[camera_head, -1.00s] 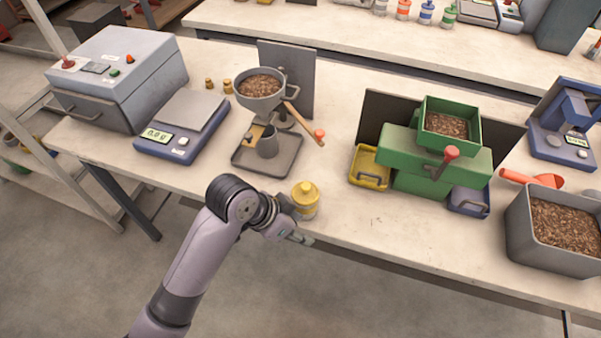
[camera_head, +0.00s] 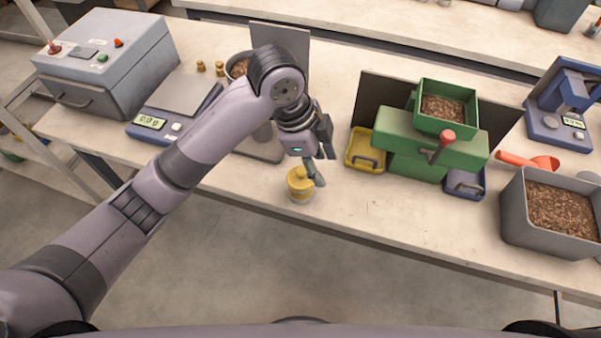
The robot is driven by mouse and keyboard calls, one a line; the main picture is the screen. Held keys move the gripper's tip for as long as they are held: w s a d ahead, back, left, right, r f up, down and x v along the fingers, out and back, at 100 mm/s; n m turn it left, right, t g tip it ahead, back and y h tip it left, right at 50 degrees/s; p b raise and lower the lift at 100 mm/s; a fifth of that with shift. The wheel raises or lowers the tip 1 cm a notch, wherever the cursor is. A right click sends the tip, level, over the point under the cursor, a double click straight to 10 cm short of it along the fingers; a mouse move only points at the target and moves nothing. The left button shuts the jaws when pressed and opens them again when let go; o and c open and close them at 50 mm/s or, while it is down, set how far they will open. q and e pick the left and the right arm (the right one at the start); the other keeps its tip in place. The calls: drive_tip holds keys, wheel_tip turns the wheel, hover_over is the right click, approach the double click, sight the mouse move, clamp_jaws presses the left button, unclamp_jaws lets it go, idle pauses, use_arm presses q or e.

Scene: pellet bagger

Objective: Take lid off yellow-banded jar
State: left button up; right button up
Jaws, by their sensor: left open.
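The yellow-banded jar (camera_head: 300,192) stands upright near the front edge of the bench. Its yellow lid (camera_head: 299,174) is on top. My left gripper (camera_head: 318,168) is open and empty, with its fingers pointing down just behind and to the right of the jar. One finger overlaps the jar's right side in the picture; I cannot tell if it touches. My right gripper is out of view.
Behind my left arm, a grey hopper (camera_head: 238,68) and its stand are partly hidden. A blue scale (camera_head: 145,124) and grey sealer box (camera_head: 105,62) stand left. A green machine (camera_head: 412,150) with a yellow tray (camera_head: 364,151) stands right. Bare bench lies right of the jar.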

use_arm(q)
drive_tip(key=w+a+r+m+y, duration=0.3)
drive_tip(key=w+r+m+y, duration=0.1)
drive_tip(key=r, duration=0.5)
drive_tip(key=p, duration=0.3)
hover_over(301, 170)
drive_tip(key=f, duration=1.2)
drive_tip(key=shift+s+f, duration=0.1)
drive_tip(key=shift+s, duration=0.15)
drive_tip(key=shift+f+p, duration=0.3)
drive_tip(key=shift+p, duration=0.15)
wheel_tip(301, 170, down, 4)
drive_tip(key=shift+w+a+r+p, duration=0.1)
drive_tip(key=shift+w+r+p, duration=0.1)
drive_tip(key=shift+p, duration=0.65)
drive_tip(key=shift+f, duration=0.55)
drive_tip(key=c, duration=1)
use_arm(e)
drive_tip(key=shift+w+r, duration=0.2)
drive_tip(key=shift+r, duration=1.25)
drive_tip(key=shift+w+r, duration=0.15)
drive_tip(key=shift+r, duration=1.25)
